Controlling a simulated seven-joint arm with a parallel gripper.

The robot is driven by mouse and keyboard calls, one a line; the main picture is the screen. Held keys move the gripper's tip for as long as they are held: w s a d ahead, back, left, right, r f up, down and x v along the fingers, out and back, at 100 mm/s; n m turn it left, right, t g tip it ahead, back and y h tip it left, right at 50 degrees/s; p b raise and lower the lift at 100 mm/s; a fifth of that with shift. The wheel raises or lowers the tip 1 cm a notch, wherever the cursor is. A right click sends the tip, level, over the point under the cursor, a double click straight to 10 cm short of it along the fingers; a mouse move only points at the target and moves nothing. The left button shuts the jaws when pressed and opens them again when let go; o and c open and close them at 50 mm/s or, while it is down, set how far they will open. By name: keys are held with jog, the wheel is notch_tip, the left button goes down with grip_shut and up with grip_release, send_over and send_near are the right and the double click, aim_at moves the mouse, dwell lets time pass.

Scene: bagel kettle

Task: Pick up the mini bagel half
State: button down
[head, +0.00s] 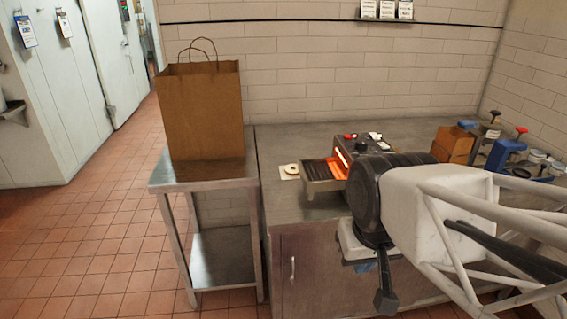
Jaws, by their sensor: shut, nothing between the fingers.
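A small pale round piece with a brown edge, which looks like the mini bagel half (291,169), lies on a white square (284,176) on the steel counter, left of a toaster. It is too small to make out more. My gripper (386,301) hangs low at the front, to the right of and nearer than the bagel half, in front of the cabinet under the counter. Its dark tip points down, shut and empty, well apart from the bagel half.
The toaster (374,146) glows orange, with a rack (323,184) extending left. A brown paper bag (201,110) stands on a steel side table (196,175). Boxes (453,143) and blue items (503,153) crowd the counter's right. My arm hides part of the counter.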

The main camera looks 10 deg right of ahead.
grip_release()
dwell(0.6)
jog(key=shift+w+r, duration=0.1)
jog(key=w+r+m+g, duration=0.15)
jog(key=w+m, duration=0.25)
jog(key=w, duration=1.2)
jog(key=w+r+m+t, duration=0.15)
jog(key=w+m, duration=0.35)
jog(key=w, duration=1.2)
jog(key=w+f+m+g, duration=0.1)
jog(key=w+f+m, duration=0.2)
jog(key=w, duration=0.7)
jog(key=w+f+m, duration=0.3)
jog(key=w+f, duration=0.5)
jog(key=w, duration=0.2)
jog(key=w+f+m+g, duration=0.1)
jog(key=w+f, duration=0.4)
jog(key=w, duration=0.6)
jog(key=shift+f+m+g, duration=0.3)
jog(key=shift+m, duration=0.6)
